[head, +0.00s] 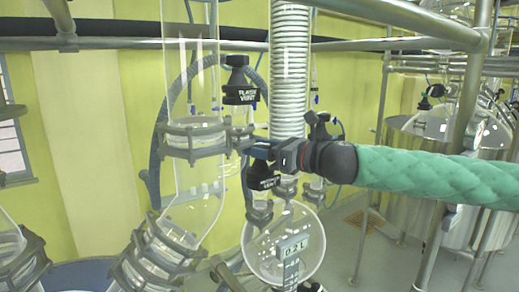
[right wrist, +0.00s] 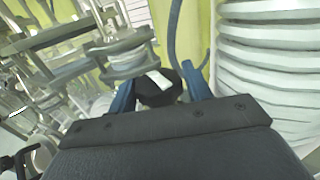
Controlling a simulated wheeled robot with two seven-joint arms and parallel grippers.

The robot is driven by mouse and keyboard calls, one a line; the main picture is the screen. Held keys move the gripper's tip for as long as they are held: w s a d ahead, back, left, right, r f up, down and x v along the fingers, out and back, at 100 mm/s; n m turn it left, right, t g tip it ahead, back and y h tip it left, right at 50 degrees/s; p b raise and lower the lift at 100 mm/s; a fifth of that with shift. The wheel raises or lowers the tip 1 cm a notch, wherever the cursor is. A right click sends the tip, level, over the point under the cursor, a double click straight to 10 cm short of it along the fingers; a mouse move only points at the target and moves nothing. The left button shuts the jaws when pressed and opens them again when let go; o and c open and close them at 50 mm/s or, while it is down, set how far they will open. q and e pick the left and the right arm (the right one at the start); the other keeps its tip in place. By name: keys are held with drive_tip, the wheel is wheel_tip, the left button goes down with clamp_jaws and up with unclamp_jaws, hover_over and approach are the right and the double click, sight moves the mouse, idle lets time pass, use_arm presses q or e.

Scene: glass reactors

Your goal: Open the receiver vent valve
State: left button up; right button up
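The receiver vent valve is a black knob (head: 262,177) with a small tilted label, low beside the glass above the round receiver flask (head: 262,258). My right gripper (head: 255,150) reaches in from the right, just above this knob, and partly covers it. In the right wrist view, a black knob (right wrist: 158,90) with a white label lies between my two blue fingertips (right wrist: 160,85). The fingers stand apart, one on each side of it. Whether they press on it cannot be told. My left gripper is not in view.
A second black knob (head: 240,93), labelled flask vent, stands just above my right gripper. A ribbed coil column (head: 289,70) rises close behind. Glass tubes with metal clamps (head: 195,137) stand to the left. Metal rails cross the top. A steel vessel (head: 415,150) stands behind at right.

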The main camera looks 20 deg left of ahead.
drive_tip(key=shift+o, duration=0.6)
drive_tip(key=shift+f, duration=0.1)
drive_tip(key=shift+s, duration=0.1)
drive_tip(key=v, duration=0.7)
drive_tip(key=shift+d, duration=0.4)
